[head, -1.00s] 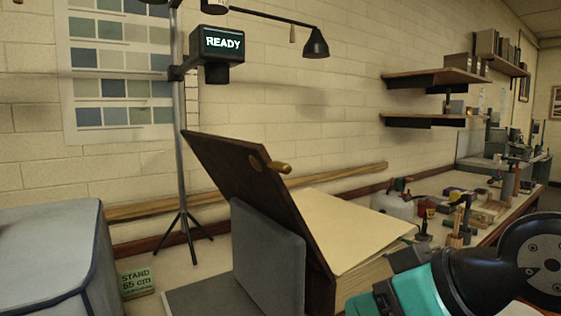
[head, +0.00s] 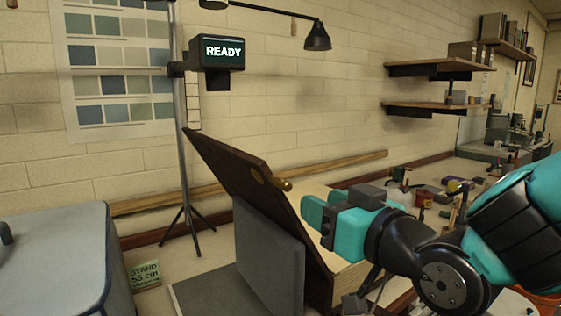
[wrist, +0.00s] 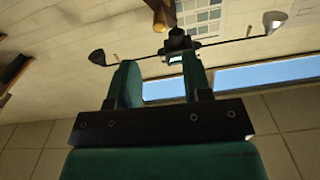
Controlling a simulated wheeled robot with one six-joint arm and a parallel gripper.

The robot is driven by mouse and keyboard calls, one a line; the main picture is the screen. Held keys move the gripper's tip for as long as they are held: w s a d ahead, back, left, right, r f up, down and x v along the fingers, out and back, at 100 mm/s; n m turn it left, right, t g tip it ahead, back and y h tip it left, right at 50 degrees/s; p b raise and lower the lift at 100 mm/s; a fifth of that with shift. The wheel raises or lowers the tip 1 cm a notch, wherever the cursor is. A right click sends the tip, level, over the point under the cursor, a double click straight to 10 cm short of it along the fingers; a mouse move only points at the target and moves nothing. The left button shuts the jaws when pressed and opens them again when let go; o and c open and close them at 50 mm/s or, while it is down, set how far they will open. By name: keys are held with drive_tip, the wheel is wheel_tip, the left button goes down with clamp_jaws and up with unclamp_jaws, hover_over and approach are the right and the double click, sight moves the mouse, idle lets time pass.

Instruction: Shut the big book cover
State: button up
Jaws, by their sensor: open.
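The big book's dark brown cover (head: 232,172) stands open in the head view, leaning up and to the left, with a brass knob (head: 281,184) near its right edge. A grey support panel (head: 268,258) stands in front of its lower part. The cream page block (head: 312,190) is mostly hidden behind my arm. My gripper (head: 318,214) is open and empty, just right of the cover and a little below the knob in the picture. In the wrist view the knob (wrist: 160,20) shows beyond the open fingers (wrist: 160,84); contact is not visible.
A stand with a READY display (head: 224,51) rises behind the book, with a hanging lamp (head: 317,36) above. Bottles and tools crowd the bench at right.

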sight(289, 188)
drive_tip(key=p+x, duration=1.1)
drive_tip(key=p, duration=0.2)
drive_tip(key=shift+r, duration=0.2)
drive_tip(key=shift+w+a+f+p, duration=0.25)
drive_tip(key=shift+w+a+p, duration=0.1)
drive_tip(key=shift+w+p, duration=0.2)
clamp_jaws()
